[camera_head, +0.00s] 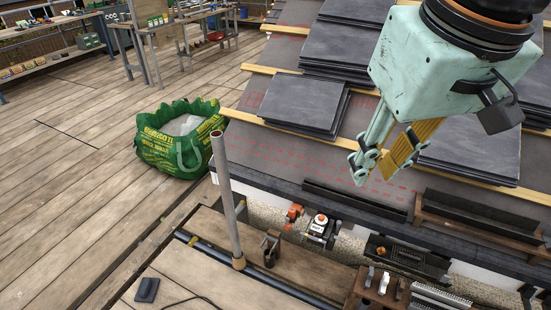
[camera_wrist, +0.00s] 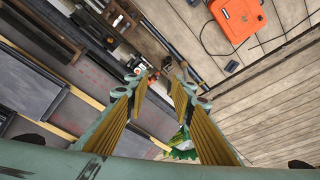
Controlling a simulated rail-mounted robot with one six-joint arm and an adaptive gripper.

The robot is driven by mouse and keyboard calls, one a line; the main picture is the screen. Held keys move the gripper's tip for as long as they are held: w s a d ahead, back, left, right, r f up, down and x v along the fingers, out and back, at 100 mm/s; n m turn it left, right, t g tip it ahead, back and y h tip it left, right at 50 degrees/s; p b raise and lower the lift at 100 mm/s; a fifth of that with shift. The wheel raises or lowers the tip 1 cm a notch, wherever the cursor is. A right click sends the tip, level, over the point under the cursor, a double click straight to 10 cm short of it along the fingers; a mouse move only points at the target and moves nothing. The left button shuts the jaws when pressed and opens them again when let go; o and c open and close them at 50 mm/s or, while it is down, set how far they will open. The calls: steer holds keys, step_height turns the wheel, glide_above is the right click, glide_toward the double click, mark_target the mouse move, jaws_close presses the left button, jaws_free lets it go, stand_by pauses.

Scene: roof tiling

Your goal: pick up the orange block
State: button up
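A small orange object (camera_head: 294,212), perhaps the orange block, sits on the ledge at the roof's lower edge in the head view. It is too small to make out its exact shape. Small orange spots also show between my fingertips in the wrist view, beyond them. My gripper (camera_head: 382,163) has pale green fingers with yellow ribbed pads and hangs above the slate roof, up and to the right of the orange object. In the wrist view my gripper (camera_wrist: 160,88) has its fingers apart, with nothing held between them.
A black and white tool (camera_head: 322,230) lies beside the orange object. An upright metal pipe (camera_head: 226,195) stands to its left. A green bag (camera_head: 178,140) stands on the deck. Slate stacks (camera_head: 303,103) cover the roof. An orange case (camera_wrist: 237,18) lies on the boards.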

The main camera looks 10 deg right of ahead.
steer(key=w+n+p, duration=0.1)
steer(key=w, duration=1)
steer(key=n+g+p, duration=0.4)
steer(key=n+p, duration=0.3)
steer(key=n, duration=0.2)
glide_above(293, 209)
step_height(293, 209, down, 61)
steer(key=shift+s+f, duration=0.1)
steer(key=shift+f, duration=0.8)
steer(key=shift+f+b, duration=0.35)
steer(key=shift+f, duration=3.9)
